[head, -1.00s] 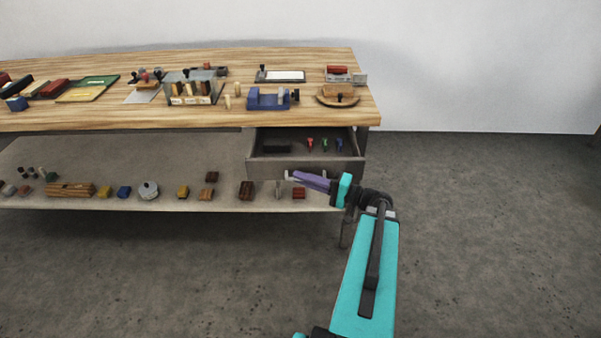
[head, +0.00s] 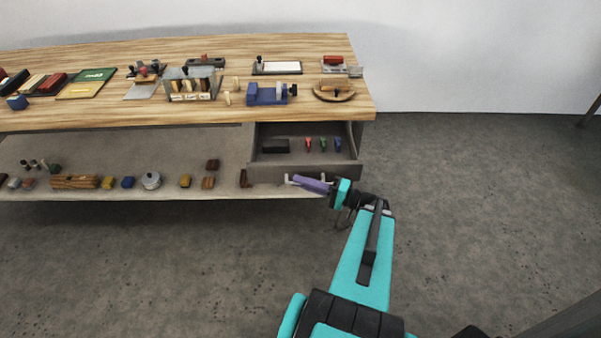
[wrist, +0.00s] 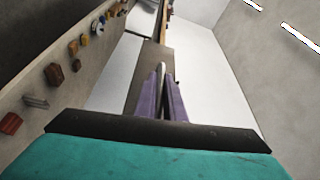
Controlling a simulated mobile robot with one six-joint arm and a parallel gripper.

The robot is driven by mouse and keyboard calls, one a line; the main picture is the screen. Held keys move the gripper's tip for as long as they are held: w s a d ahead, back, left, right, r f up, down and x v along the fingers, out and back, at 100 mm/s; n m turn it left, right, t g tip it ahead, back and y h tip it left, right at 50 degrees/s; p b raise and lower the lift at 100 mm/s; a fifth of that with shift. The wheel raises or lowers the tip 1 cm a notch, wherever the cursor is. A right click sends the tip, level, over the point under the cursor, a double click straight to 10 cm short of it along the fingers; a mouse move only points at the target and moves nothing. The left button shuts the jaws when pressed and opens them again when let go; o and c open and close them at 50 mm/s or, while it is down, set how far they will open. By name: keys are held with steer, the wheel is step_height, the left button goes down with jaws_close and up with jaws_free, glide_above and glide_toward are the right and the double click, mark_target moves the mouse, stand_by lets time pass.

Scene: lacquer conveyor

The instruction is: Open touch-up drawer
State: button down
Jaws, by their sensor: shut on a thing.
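The touch-up drawer (head: 262,172) hangs under the right end of the workbench and stands pulled out, its inside showing from above. Inside lie a dark block (head: 276,146) and several small items with red, green and blue colours (head: 308,144). A pale bar handle (head: 290,180) is on its front. My gripper (head: 300,181), with purple fingers, is at the handle and shut on it. In the wrist view the purple fingers (wrist: 162,100) close around the pale handle, in front of the drawer front (wrist: 153,62).
The wooden bench top (head: 200,115) carries a blue vise (head: 268,95), a rack (head: 192,85) and a round wooden piece (head: 333,91). A lower shelf (head: 110,160) holds several small blocks. The floor in front and to the right is clear.

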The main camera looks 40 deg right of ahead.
steer(key=shift+s+p, duration=0.3)
steer(key=shift+p, duration=0.6)
steer(key=shift+s+a+f, duration=0.1)
steer(key=shift+a, duration=0.05)
steer(key=c, duration=1.8)
jaws_free()
steer(key=shift+c, duration=0.2)
steer(key=shift+a, duration=0.1)
steer(key=shift+s, duration=0.1)
steer(key=r+b+v, duration=0.1)
steer(key=b+v, duration=0.1)
steer(key=v, duration=1.1)
steer(key=shift+s+d+f+b, duration=0.25)
steer(key=shift+f+b, duration=0.1)
steer(key=shift+f, duration=0.15)
steer(key=shift+a, duration=0.1)
